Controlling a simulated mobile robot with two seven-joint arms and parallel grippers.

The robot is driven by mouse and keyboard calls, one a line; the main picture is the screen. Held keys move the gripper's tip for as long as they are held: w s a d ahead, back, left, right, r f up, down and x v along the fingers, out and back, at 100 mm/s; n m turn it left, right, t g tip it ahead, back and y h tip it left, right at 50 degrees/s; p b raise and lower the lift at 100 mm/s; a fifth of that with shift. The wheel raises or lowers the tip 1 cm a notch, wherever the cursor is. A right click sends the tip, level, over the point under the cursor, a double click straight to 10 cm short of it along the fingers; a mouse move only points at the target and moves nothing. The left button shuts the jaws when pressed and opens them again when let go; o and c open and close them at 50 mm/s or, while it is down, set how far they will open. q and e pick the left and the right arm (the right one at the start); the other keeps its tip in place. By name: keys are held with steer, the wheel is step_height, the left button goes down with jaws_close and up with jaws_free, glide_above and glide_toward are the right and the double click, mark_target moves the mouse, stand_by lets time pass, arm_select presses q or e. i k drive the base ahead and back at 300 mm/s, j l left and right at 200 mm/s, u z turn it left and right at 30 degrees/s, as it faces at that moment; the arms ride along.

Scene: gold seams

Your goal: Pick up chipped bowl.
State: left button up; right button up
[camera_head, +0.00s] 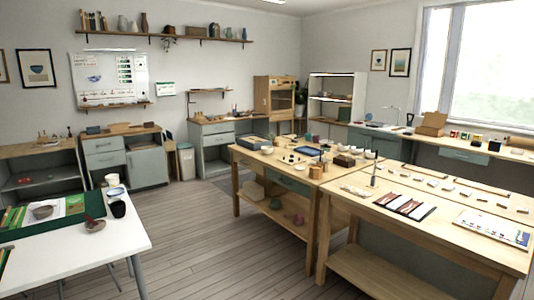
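A small grey-brown bowl (42,212) sits on printed sheets over a green mat on the white table at the lower left. It may be the chipped bowl, but it is too small here to make out a chip. Neither of my grippers is in view.
The white table (125,239) also holds a black cup (118,208) and a white-and-blue container (115,193). Wooden worktables (333,204) with small items stand at centre and right. Open wooden floor (205,240) lies between. Cabinets and shelves line the walls.

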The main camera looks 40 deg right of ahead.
mark_target(266, 150)
steer(key=i+l+z, duration=0.2)
steer(key=i, duration=0.15)
steer(key=i+l+z, duration=0.2)
steer(key=i, duration=0.15)
steer(key=i+z, duration=0.4)
steer(key=i, duration=0.85)
steer(key=i+j, duration=0.1)
steer(key=i, duration=1.3)
steer(key=i+j+z, duration=0.1)
steer(key=i+z, duration=0.35)
steer(key=i+j+z, duration=0.4)
steer(key=i, duration=0.2)
steer(key=i+j+z, duration=1.15)
steer(key=j+z, duration=0.15)
steer(key=j, duration=0.35)
